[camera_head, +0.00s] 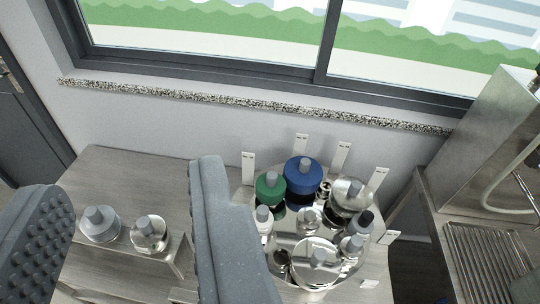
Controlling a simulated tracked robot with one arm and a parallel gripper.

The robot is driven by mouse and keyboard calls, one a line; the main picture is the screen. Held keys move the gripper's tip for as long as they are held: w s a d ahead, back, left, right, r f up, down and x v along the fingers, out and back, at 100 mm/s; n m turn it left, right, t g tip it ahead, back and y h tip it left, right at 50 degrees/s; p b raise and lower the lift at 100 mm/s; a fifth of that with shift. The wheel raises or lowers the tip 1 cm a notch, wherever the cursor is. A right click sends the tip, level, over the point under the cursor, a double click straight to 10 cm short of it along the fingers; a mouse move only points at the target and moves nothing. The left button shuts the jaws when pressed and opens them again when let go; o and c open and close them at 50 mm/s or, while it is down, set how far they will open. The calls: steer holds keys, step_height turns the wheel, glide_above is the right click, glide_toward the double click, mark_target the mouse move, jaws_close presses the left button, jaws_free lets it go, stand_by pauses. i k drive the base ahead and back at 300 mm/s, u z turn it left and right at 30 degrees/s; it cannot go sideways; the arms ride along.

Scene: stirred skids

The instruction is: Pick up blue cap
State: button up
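The blue cap (303,175) is round with a grey knob on top. It sits at the back of a group of vessels on a shiny round skid (366,245), right of centre in the head view. A green cap (269,187) is close at its left. My gripper (140,240) is open, with one grey finger at the lower left and the other near the middle. The blue cap lies to the right of the right finger, apart from it. Nothing shows between the fingertips except the table and two smaller vessels beyond.
Two grey-knobbed vessels (149,233) stand on the wooden table (135,180) at left. Several white upright posts (341,156) ring the skid. A steel sink unit (490,255) stands at right. The wall and window (200,40) are behind. The table's back left is clear.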

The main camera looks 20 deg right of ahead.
mark_target(303, 174)
steer(key=z, duration=0.2)
steer(key=i, duration=1)
steer(key=z, duration=0.6)
